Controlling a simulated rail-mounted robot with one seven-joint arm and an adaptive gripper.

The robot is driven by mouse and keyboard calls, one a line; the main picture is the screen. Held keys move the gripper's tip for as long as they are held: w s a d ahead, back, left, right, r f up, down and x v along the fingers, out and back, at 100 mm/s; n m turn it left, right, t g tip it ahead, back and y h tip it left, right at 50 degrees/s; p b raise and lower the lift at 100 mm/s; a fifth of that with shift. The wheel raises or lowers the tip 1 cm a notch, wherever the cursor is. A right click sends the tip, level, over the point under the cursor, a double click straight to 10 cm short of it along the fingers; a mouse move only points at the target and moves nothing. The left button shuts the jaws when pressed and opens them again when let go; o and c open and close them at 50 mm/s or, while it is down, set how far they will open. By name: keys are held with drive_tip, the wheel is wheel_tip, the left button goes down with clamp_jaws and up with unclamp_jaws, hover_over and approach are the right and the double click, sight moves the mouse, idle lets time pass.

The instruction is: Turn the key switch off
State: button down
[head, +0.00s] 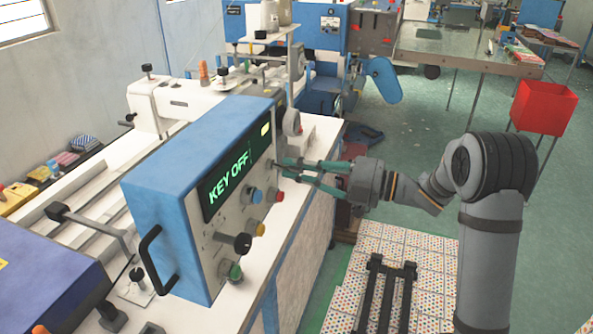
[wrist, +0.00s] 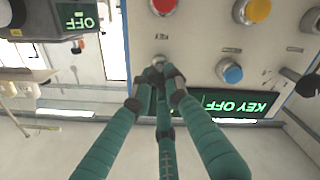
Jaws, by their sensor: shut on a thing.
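The blue control box (head: 180,150) stands on the white machine table with its light front panel facing right. Its display (head: 228,172) reads KEY OFF in green letters; the same text shows upside down in the wrist view (wrist: 238,104). My gripper (head: 280,168) reaches the panel from the right, below the display's far end. Its green fingers are closed together at the key switch, and in the wrist view the fingertips (wrist: 158,74) meet at the panel. The key is mostly hidden by the fingertips, so its angle cannot be told.
Near the fingers are a red button (head: 278,196), a blue button (head: 256,196) and a yellow button (head: 260,229). A black knob (head: 242,242) and a green button (head: 235,271) sit nearer. A red bin (head: 543,107) stands far right, beyond open floor.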

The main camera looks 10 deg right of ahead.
drive_tip(key=c, duration=1.8)
unclamp_jaws()
drive_tip(key=shift+o, duration=0.2)
drive_tip(key=shift+d, duration=0.1)
drive_tip(key=v, duration=1.2)
